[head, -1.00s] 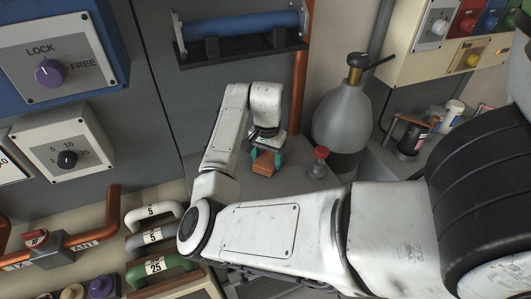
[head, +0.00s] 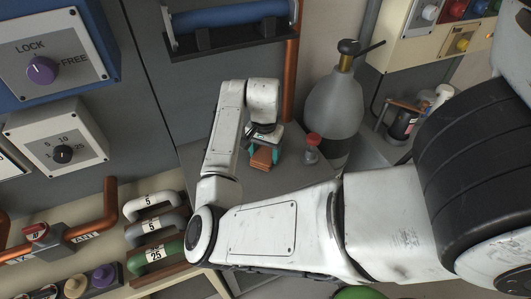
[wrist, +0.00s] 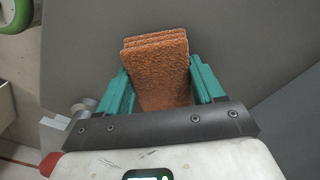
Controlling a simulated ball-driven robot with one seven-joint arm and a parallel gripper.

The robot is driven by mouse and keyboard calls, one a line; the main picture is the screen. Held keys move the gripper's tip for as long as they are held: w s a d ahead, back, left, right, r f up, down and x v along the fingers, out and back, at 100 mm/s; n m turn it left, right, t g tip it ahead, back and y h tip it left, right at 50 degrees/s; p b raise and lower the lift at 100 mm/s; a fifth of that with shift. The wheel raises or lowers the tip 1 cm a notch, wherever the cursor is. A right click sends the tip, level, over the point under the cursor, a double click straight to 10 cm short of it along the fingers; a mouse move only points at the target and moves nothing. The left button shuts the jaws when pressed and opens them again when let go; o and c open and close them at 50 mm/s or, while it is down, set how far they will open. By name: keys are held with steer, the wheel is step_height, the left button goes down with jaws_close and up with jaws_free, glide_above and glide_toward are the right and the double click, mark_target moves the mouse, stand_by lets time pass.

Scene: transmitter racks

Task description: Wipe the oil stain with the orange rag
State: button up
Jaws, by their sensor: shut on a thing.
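The orange rag (head: 261,160) is a folded, layered, rough-textured pad. It is between the teal fingers of my gripper (head: 264,156), and my gripper is shut on it. In the wrist view the rag (wrist: 158,70) stands out past the fingertips of my gripper (wrist: 163,82), gripped from both sides. The rag is over a grey surface (head: 290,185); I cannot tell whether it touches it. No oil stain can be made out in either view.
A red-topped grey fitting (head: 312,143) stands close right of my gripper. A grey bottle (head: 335,103) is behind it. A blue handle (head: 230,14) and a copper pipe (head: 290,75) are above. Numbered handles (head: 152,204) are at lower left. Bare grey surface lies around the rag.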

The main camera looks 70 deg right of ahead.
steer(key=shift+w+d+f, duration=0.1)
steer(key=shift+w+d, duration=1.05)
steer(key=shift+d, duration=0.2)
steer(key=shift+w+d, duration=1.1)
steer(key=shift+d, duration=0.2)
step_height(320, 180, up, 2)
steer(key=shift+r+p, duration=0.15)
steer(key=shift+p, duration=0.35)
steer(key=shift+r, duration=1.9)
steer(key=shift+r, duration=0.1)
